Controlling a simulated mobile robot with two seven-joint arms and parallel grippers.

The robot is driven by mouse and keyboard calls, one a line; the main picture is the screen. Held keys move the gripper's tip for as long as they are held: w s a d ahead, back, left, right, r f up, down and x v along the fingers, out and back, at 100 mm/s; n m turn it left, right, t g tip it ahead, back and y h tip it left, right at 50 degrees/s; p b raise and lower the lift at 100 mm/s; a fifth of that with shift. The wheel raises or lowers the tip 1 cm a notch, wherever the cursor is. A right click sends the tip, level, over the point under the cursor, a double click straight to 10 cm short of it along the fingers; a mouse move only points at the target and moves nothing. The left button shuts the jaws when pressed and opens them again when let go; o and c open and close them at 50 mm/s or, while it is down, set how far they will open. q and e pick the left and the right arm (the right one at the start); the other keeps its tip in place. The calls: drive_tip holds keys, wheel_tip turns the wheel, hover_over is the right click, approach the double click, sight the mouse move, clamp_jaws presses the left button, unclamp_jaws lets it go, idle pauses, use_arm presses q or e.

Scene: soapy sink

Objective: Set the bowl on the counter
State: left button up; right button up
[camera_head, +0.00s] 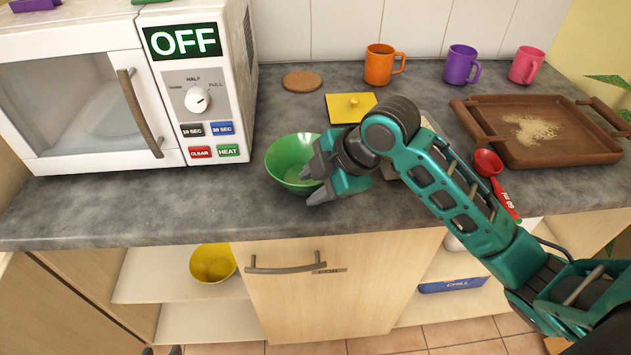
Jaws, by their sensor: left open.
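A green bowl (285,160) sits on the grey counter (130,205), right of the microwave and near the front edge. My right gripper (312,182) is at the bowl's right side. Its two fingers stand apart, one over the rim and one lower beside the bowl's outer wall. I cannot tell whether they touch the bowl. A yellow bowl (212,264) rests on the open shelf under the counter. Only the tips of my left gripper (161,351) show at the bottom edge, apart and empty, well below the counter.
A white microwave (70,80) showing OFF stands at the left. A brown tray (560,155) and red scoop (488,163) are right. The counter's front left is clear.

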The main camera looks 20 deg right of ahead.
drive_tip(key=v, duration=1.2)
drive_tip(key=shift+s, duration=0.1)
drive_tip(key=s+f+m+g+h, duration=0.1)
drive_tip(key=s+f+m+h, duration=0.3)
drive_tip(key=s+f+m, duration=1.35)
drive_tip(key=w+a+f+n+t+y, duration=0.1)
drive_tip(key=w+a+f+t, duration=0.1)
drive_tip(key=w+f+t, duration=0.4)
wheel_tip(320, 180, down, 5)
drive_tip(key=w, duration=0.3)
drive_tip(key=shift+a+n+t+y, duration=0.2)
drive_tip(key=shift+n+t+y, duration=0.1)
drive_tip(key=shift+n+t, duration=0.1)
drive_tip(key=shift+r, duration=0.1)
